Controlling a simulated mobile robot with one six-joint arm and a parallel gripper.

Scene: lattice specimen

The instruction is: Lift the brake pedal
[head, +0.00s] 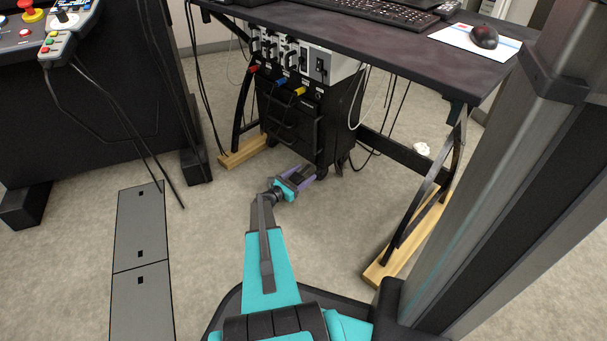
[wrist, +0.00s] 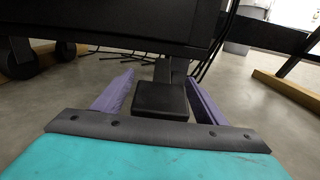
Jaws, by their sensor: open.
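The brake pedal is a flat black pad (wrist: 160,99) on a short dark arm, low under the black cabinet's edge, in the middle of the wrist view. My gripper (wrist: 159,79) is open, with one purple finger to the left of the pad and one to the right. Gaps show between the pad and both fingers, and the near edge of the pad is partly hidden by the gripper's dark front bar. In the head view my gripper (head: 302,178) is low near the floor at the cabinet's foot, and the pedal is hard to make out there.
The black wheeled cabinet (head: 310,120) stands under a dark desk (head: 400,45), with cables hanging around it. Wooden desk feet (head: 405,238) lie on both sides. A grey floor panel (head: 140,235) lies at left. Open floor surrounds my arm.

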